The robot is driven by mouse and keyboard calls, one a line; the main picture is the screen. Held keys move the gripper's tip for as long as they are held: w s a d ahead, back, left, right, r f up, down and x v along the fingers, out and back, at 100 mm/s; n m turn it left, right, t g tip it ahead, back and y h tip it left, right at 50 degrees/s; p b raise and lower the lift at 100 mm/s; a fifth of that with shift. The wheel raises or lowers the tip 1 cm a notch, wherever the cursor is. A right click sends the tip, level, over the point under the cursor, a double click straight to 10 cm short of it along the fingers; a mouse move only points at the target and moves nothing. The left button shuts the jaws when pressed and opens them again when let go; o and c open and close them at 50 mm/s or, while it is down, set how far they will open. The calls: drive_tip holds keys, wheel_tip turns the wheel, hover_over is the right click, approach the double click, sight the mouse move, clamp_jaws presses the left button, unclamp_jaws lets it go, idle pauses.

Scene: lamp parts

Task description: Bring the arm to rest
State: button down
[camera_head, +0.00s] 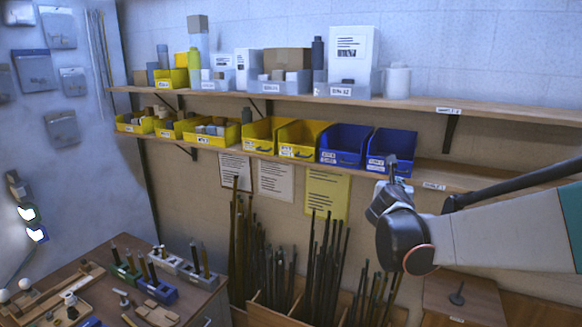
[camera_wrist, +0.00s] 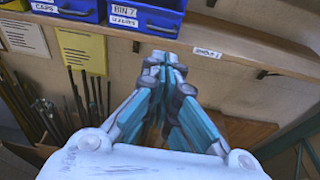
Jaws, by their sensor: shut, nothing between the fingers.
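My gripper (camera_head: 391,167) is raised at the right in the head view, pointing up in front of the right blue bin (camera_head: 400,143) on the lower shelf. In the wrist view my gripper (camera_wrist: 165,60) has its fingers together at the tips, with nothing between them. The bin also shows in the wrist view (camera_wrist: 148,17), beyond the fingertips and slightly left. In the head view the fingertips overlap the bin's lower front; I cannot tell the gap between them.
The lower shelf (camera_head: 455,178) runs behind my gripper. Another blue bin (camera_head: 343,143) and yellow bins (camera_head: 303,138) stand along it to the left. Dark rods (camera_head: 330,250) stand in a wooden rack below. A table (camera_head: 90,262) with lamp parts is at the lower left.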

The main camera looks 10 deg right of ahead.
drive_tip(key=s+a+f+m+g+y+b, duration=0.2)
drive_tip(key=s+a+f+m+b, duration=0.4)
drive_tip(key=s+f+m+b, duration=0.3)
drive_tip(key=s+a+f+m+g+y+b, duration=0.2)
drive_tip(key=s+a+f+m+b, duration=0.5)
drive_tip(key=s+f, duration=0.5)
drive_tip(key=s+a+f+m+g+y+b, duration=0.1)
drive_tip(key=s+a+f+m+y+b, duration=0.3)
drive_tip(key=s+f+m+b, duration=0.7)
wheel_tip(320, 180, down, 7)
drive_tip(key=shift+s+a+r+m+g, duration=0.15)
drive_tip(key=shift+a+m+g, duration=0.25)
drive_tip(key=shift+a+m, duration=0.7)
